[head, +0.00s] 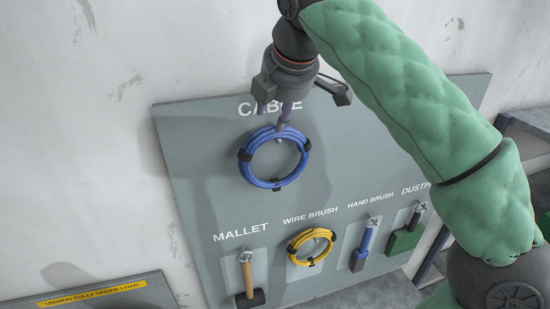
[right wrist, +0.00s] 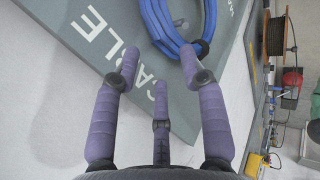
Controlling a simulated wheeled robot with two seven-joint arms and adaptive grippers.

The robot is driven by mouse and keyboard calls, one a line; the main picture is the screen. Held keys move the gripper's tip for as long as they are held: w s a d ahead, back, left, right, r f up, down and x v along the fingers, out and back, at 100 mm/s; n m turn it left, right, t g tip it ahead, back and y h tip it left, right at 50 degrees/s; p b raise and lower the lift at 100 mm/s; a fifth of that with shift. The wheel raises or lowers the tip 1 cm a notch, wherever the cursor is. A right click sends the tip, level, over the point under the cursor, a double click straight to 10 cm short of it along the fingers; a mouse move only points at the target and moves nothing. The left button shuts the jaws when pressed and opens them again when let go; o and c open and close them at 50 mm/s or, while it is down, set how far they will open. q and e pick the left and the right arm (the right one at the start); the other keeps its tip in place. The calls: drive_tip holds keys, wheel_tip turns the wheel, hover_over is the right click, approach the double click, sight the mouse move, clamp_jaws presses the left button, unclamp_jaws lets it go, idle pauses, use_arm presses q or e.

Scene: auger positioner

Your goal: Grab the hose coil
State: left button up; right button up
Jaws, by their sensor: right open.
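A blue coil (head: 266,184) with black ties hangs on a peg on the grey tool board (head: 196,140), under the label CABLE. It also shows at the top of the right wrist view (right wrist: 163,36). A smaller yellow coil (head: 293,249) hangs lower, under WIRE BRUSH. I cannot tell by label which is the hose coil. My right gripper (head: 277,118) is above the blue coil, in front of the label, with its fingers spread; one finger overlaps the coil's top edge in the head view. In the right wrist view nothing is between the fingers (right wrist: 160,72). My left gripper is not in view.
A mallet (head: 247,275), a hand brush (head: 363,248) and a green dustpan (head: 405,238) hang on the board's lower row. A panel with a yellow warning strip (head: 92,294) is at lower left. Shelving with a cable reel (right wrist: 276,37) stands at right in the wrist view.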

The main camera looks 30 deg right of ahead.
sight(270, 127)
drive_tip(key=x, duration=0.4)
drive_tip(key=shift+s+a, duration=0.1)
drive_tip(key=shift+a, duration=0.2)
drive_tip(key=shift+w+f, duration=0.3)
drive_tip(key=shift+f, duration=0.05)
drive_tip(key=shift+s, duration=0.1)
clamp_jaws()
drive_tip(key=shift+r, duration=0.15)
